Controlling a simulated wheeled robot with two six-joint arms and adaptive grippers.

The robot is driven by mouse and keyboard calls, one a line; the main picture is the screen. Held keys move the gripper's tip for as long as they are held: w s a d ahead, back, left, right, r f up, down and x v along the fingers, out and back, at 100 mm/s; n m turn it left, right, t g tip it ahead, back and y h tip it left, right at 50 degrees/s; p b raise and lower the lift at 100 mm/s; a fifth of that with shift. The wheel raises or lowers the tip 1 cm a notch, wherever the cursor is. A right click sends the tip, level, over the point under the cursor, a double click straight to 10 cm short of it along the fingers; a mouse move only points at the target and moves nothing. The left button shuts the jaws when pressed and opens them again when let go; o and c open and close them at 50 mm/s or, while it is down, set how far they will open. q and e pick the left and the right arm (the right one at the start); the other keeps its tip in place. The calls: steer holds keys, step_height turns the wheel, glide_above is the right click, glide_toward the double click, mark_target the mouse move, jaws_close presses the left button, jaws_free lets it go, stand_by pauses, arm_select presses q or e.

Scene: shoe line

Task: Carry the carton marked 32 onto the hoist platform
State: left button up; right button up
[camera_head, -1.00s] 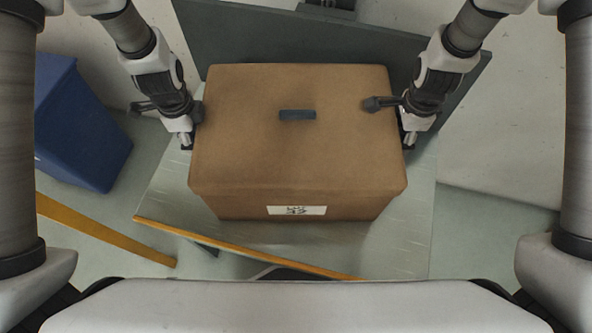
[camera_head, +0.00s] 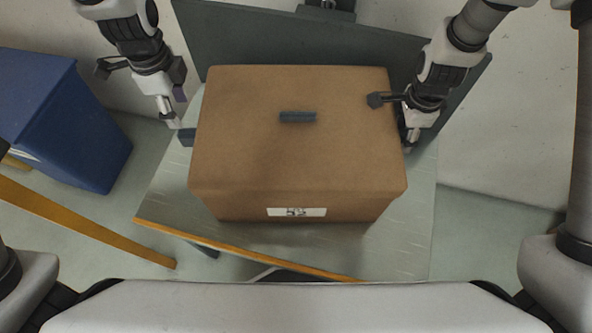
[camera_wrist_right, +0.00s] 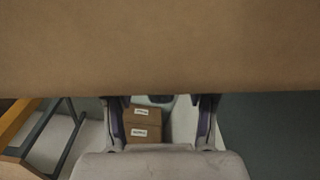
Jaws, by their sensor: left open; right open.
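The large brown carton (camera_head: 290,140) stands upright on a grey metal plate (camera_head: 405,225), which looks like the hoist platform. Its front label (camera_head: 296,212) is small and seems to read 32. A dark strip (camera_head: 297,117) lies on its top. My left gripper (camera_head: 165,110) is open, left of the carton and apart from it. My right gripper (camera_head: 405,120) is open at the carton's right side, with one finger by the top edge; whether it touches is unclear. In the right wrist view the carton (camera_wrist_right: 160,50) fills the upper part, beyond the open fingers (camera_wrist_right: 160,118).
A grey upright panel (camera_head: 300,42) stands behind the carton. A blue bin (camera_head: 75,130) is on the left. A yellow bar (camera_head: 85,222) lies at the left front, and an orange edge (camera_head: 250,250) borders the plate. Small cartons (camera_wrist_right: 142,125) show low in the right wrist view.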

step_height(320, 180, up, 10)
steer(key=shift+r, duration=0.15)
steer(key=shift+s, duration=0.1)
stand_by(0.4)
